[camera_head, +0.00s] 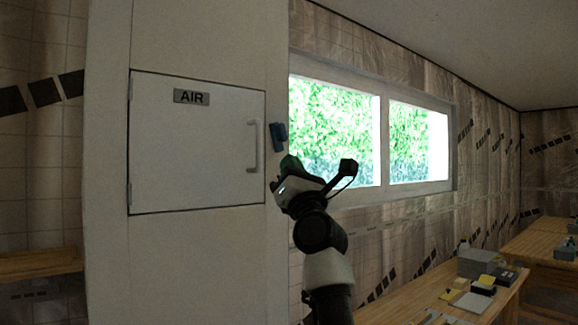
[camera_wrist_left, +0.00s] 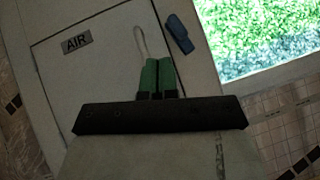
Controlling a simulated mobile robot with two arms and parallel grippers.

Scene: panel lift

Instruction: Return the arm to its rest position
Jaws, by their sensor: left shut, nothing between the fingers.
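My left gripper (camera_head: 291,164) is raised in front of the right edge of a pale cabinet in the head view. In the left wrist view its two green fingers (camera_wrist_left: 158,76) are together, with nothing between them. They point toward the lower end of the grey handle (camera_wrist_left: 139,40) on a white panel marked AIR (camera_wrist_left: 95,60). The panel (camera_head: 190,150) looks closed in the head view, with its handle (camera_head: 253,147) upright at its right side. The gap between the fingers and the handle cannot be judged. My right gripper is not in view.
A blue latch-like piece (camera_head: 278,136) sits right of the panel, just above my gripper; it also shows in the wrist view (camera_wrist_left: 180,34). A window (camera_head: 335,130) is behind my arm. A wooden bench (camera_head: 395,308) with boxes (camera_head: 478,262) stands at lower right.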

